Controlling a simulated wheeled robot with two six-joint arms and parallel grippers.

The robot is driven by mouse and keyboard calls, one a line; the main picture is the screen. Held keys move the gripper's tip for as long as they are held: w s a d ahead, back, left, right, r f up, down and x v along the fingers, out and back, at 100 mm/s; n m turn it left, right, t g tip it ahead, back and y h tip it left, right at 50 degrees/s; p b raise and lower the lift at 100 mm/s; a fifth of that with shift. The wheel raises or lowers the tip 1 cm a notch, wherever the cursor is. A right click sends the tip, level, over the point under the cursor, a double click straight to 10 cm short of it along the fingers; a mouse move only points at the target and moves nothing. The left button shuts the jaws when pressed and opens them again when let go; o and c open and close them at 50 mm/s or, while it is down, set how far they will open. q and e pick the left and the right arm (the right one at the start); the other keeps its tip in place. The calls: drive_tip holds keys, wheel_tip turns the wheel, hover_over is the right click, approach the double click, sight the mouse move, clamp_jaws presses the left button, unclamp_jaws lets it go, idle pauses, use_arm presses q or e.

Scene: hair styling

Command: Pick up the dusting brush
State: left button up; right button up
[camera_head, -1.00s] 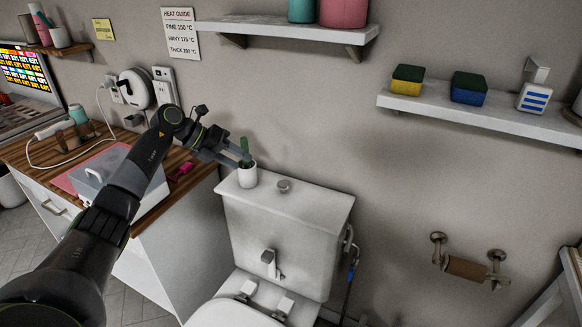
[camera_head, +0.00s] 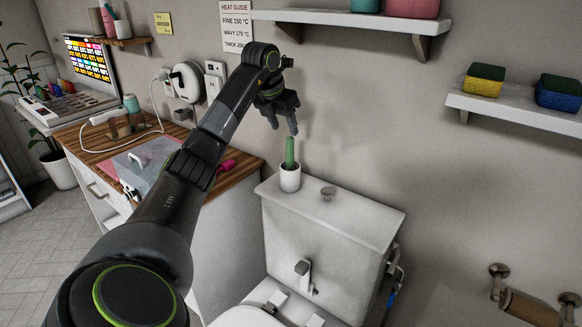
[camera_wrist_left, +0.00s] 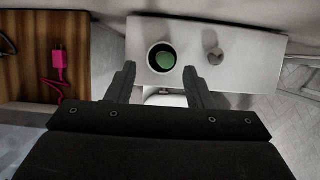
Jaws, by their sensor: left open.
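A green handle (camera_head: 290,152) stands upright in a white cup (camera_head: 289,180) on the left end of the toilet tank lid. Its lower end is hidden in the cup, so I cannot tell from its head whether it is the dusting brush. My left gripper (camera_head: 284,130) is open and empty, pointing down just above the handle. In the left wrist view, the round green handle top (camera_wrist_left: 165,61) shows inside the cup, beyond and between the fingertips. My right gripper is not in view.
A wooden counter at left holds a pink item (camera_head: 227,166) and a clear-lidded box (camera_head: 150,158). A shelf (camera_head: 345,22) juts from the wall above right of the arm.

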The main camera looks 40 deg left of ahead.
sight(292, 148)
use_arm(q)
drive_tip(key=x, duration=0.3)
drive_tip(key=shift+w+f, duration=0.1)
drive_tip(key=shift+f, duration=0.05)
drive_tip(key=shift+s+d+p+x, duration=0.1)
drive_tip(key=shift+d+p+x, duration=0.1)
drive_tip(key=shift+x, duration=1.15)
drive_tip(key=shift+s+d+p+x, duration=0.1)
drive_tip(key=shift+d+x, duration=0.1)
drive_tip(key=shift+x, duration=1.15)
drive_tip(key=shift+f, duration=0.1)
drive_tip(key=shift+c, duration=0.5)
clamp_jaws()
